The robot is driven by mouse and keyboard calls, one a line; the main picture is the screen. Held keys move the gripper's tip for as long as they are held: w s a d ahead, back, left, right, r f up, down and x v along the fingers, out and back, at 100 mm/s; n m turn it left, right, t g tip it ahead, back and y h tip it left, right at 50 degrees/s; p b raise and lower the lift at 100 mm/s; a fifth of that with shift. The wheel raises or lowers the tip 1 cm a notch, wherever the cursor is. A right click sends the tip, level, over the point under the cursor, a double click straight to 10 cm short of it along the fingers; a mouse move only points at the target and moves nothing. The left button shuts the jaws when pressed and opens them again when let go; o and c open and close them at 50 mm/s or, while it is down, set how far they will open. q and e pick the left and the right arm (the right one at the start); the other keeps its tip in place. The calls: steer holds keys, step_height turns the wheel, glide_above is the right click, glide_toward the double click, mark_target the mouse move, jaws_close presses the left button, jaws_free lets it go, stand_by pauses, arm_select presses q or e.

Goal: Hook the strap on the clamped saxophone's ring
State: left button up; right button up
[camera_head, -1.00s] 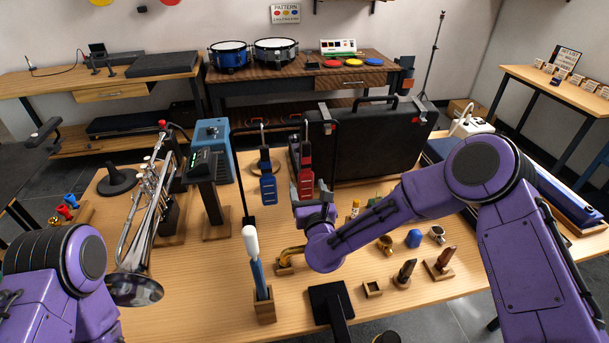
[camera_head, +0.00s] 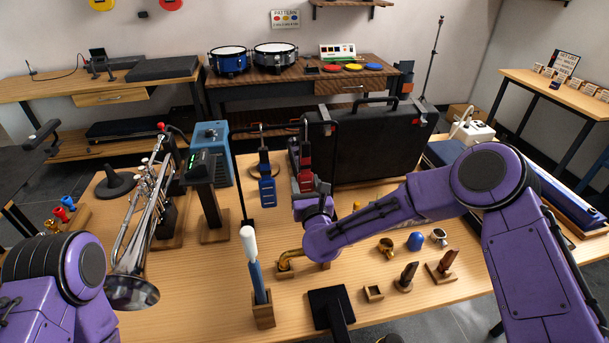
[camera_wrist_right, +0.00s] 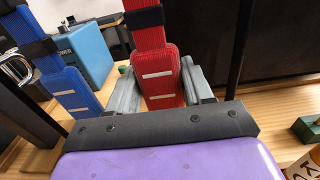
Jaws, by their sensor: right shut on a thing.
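A red strap (camera_head: 304,165) hangs from a black rack, and its padded lower part shows in the right wrist view (camera_wrist_right: 160,82). My right gripper (camera_head: 308,188) is shut on that red pad, with a grey finger on each side of it in the right wrist view (camera_wrist_right: 162,88). A blue strap (camera_head: 266,182) hangs to the left, apart from the gripper, with a metal hook (camera_wrist_right: 17,68) beside it. I cannot make out a clamped saxophone or its ring. My left gripper is out of view; only my left arm shows.
A large black case (camera_head: 365,142) stands behind the rack. A trumpet (camera_head: 150,205) on a stand, a blue box (camera_head: 212,145), a white-topped upright tool (camera_head: 254,270) and a curved brass tube (camera_head: 288,256) surround the rack. Small parts sit at the right.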

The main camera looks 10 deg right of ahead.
steer(key=shift+r+p, duration=0.6)
steer(key=shift+r, duration=0.65)
steer(key=s, duration=0.7)
steer(key=shift+b, duration=0.35)
